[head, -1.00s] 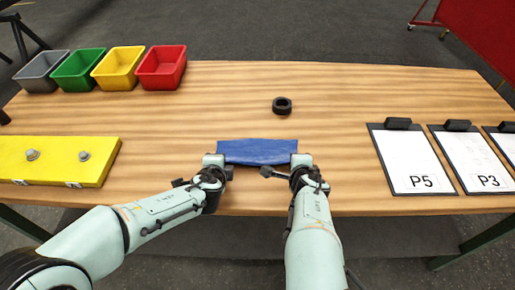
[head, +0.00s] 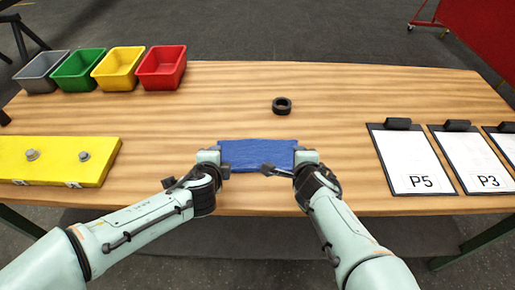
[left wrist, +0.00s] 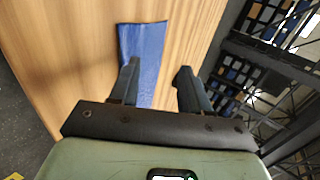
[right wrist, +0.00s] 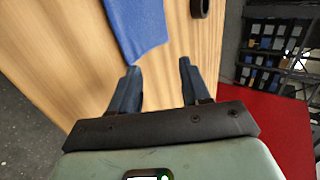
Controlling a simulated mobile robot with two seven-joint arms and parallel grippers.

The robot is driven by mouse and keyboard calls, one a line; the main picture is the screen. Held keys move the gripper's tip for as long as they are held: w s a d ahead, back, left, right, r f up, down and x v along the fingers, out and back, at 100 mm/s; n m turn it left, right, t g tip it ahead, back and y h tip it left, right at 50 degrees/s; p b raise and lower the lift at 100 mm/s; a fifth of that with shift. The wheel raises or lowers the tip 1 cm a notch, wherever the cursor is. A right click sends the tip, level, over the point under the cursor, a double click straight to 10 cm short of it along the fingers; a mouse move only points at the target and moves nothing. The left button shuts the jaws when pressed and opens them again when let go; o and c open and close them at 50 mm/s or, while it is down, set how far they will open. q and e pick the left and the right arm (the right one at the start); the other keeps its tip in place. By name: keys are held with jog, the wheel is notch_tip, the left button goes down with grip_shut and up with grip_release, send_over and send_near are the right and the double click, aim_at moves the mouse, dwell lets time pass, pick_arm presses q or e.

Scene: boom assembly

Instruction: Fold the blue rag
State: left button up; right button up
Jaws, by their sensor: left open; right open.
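The blue rag (head: 257,154) lies flat on the wooden table as a wide rectangle near the front edge. My left gripper (head: 226,170) is at its left front corner. In the left wrist view the rag (left wrist: 143,55) shows beyond the open left fingers (left wrist: 158,88), with one finger over its edge. My right gripper (head: 268,168) is at its right front side. In the right wrist view the rag (right wrist: 136,25) lies ahead and to the left of the open, empty right fingers (right wrist: 158,85). Whether either gripper touches the rag cannot be told.
A black ring (head: 282,105) lies behind the rag. Grey, green, yellow and red bins (head: 162,67) stand at the back left. A yellow board with bolts (head: 60,162) lies left. Clipboards (head: 412,160) lie right. The table (head: 330,110) is clear between.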

pick_arm(q)
jog(key=s+r, duration=0.3)
jog(key=shift+r, duration=0.3)
pick_arm(e)
jog(key=s+r, duration=0.3)
jog(key=shift+r, duration=0.3)
pick_arm(q)
jog(key=shift+f, duration=0.1)
